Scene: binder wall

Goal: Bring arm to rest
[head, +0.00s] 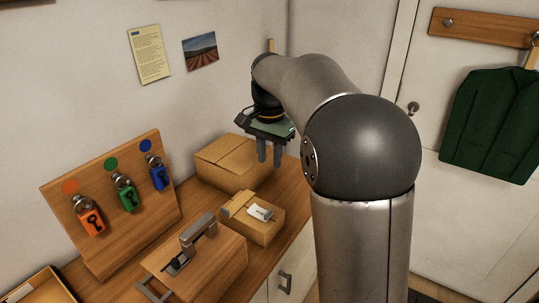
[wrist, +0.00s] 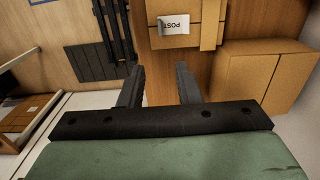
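My gripper (head: 270,155) hangs from my raised arm above the wooden counter, in front of a large cardboard box in the head view. Its two dark fingers point down and stand apart with nothing between them. In the wrist view my gripper (wrist: 159,80) also shows open, with bare wood between the fingertips. No object is held.
A cardboard box (head: 220,165) and a smaller parcel (head: 262,228) with a white label stand on the counter. A stapler-like metal device (head: 192,243) sits on a wooden block. A green jacket (head: 490,125) hangs right.

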